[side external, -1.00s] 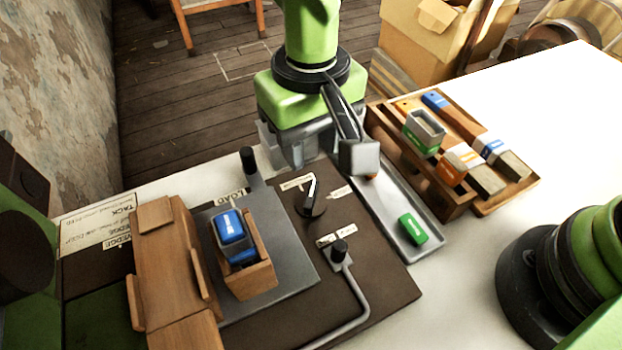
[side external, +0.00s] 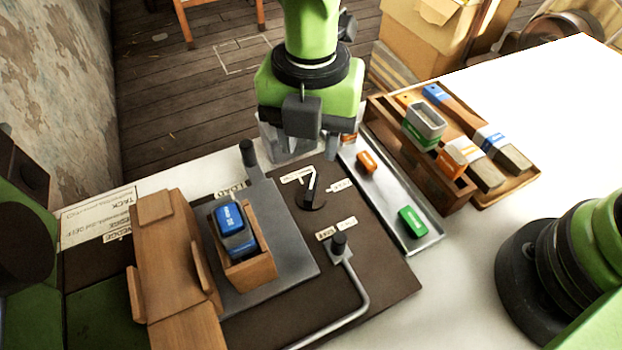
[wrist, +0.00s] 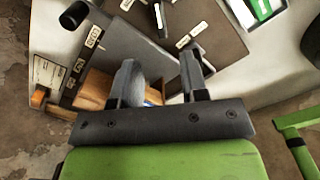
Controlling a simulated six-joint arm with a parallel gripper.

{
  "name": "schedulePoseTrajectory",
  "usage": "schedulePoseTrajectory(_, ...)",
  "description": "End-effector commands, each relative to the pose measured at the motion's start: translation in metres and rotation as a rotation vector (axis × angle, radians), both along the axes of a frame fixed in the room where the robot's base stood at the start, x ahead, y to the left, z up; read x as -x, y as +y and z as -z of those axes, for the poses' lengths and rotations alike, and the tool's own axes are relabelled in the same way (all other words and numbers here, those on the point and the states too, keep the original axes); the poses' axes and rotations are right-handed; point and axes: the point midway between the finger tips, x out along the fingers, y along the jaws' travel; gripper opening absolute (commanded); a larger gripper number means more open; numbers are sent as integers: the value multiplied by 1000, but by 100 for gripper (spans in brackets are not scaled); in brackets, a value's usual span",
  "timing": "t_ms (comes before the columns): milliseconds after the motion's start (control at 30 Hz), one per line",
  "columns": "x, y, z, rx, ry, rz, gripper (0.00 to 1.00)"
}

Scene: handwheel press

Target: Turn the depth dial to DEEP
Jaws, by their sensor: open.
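The depth dial (side external: 312,202) is a round black knob with a white pointer, set in the dark brown base plate. Its pointer aims toward the back, between two small white labels (side external: 298,176) and (side external: 342,185) whose words are too small to read. My gripper (side external: 298,148) is open and empty, behind and above the dial, not touching it.
A black-knobbed LOAD lever (side external: 248,155) stands left of the dial and another black-knobbed lever (side external: 339,243) in front. A wooden holder (side external: 262,268) carries a blue block (side external: 232,225). A metal tray (side external: 392,200) holds orange and green blocks, beside a wooden rack (side external: 440,180).

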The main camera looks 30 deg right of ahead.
Motion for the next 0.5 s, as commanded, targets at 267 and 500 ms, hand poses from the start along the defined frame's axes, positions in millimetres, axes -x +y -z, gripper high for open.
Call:
schedulePoseTrajectory(267,1,-1,46,6,6,0,40)
schedulePoseTrajectory(500,0,-1,84,3,2,1,40)
